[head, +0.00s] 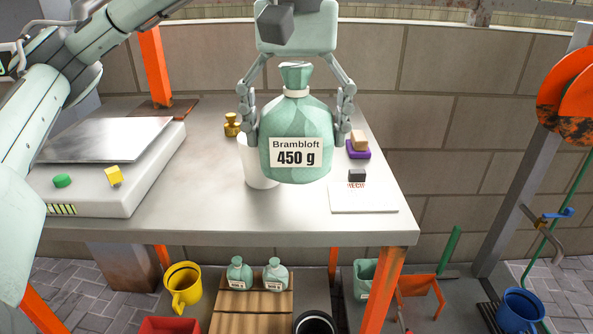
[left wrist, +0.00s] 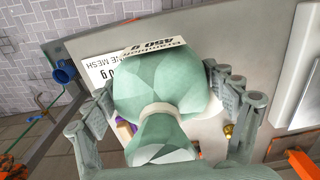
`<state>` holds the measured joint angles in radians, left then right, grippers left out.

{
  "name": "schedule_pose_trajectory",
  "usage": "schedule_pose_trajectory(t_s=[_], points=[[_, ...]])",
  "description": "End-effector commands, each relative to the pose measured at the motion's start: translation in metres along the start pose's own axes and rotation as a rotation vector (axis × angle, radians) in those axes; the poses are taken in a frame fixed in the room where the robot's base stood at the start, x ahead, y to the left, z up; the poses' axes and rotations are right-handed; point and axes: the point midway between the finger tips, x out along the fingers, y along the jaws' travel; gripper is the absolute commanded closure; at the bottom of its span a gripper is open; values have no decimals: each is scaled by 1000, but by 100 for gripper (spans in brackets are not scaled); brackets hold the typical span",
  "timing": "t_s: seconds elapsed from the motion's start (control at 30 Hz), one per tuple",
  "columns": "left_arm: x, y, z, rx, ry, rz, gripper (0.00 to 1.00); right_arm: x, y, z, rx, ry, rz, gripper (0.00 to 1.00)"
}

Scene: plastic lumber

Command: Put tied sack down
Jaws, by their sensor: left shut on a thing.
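The tied sack (head: 297,112) is green and faceted, with a pale tie at its neck and a label reading "Brambloft 450 g". My left gripper (head: 297,125) is shut on it, one finger on each side, and holds it upright in front of the table (head: 365,225). In the left wrist view the sack (left wrist: 160,85) fills the middle, between the fingers of the gripper (left wrist: 165,100). The sack hides part of a white container (head: 259,178) on the table. I cannot see my right gripper.
A scale (head: 110,150) with a metal plate stands on the table's left. A brass weight (head: 232,124), a purple block (head: 358,149) and a white card (head: 362,201) lie around the sack. Below are two similar sacks on a wooden crate (head: 252,312) and a yellow mug (head: 182,287).

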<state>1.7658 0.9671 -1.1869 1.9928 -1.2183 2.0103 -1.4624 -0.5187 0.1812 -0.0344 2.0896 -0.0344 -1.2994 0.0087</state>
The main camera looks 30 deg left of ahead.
Motion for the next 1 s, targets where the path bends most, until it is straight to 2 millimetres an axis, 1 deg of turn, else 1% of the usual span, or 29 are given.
schedule_pose_trajectory(t_s=[0.03,0.13,0.23,0.37,0.73,0.9,0.93,1.0], points=[[6,0,0,0,0,1,58,-3,0,-1,0,4,2,60],[15,0,0,1,0,1,58,-10,1,-2,0,7,6,60],[31,0,0,0,-1,0,58,-21,3,-4,0,13,12,60],[46,0,0,-1,1,0,58,-28,4,-4,0,13,15,60],[50,0,0,0,2,2,58,-30,4,-5,0,14,16,60],[52,0,0,0,2,2,58,-34,5,-4,0,12,18,60],[52,0,0,0,1,1,13,-37,5,-4,-1,13,18,60],[52,0,0,0,1,1,4,-39,5,-5,-1,16,18,60]])
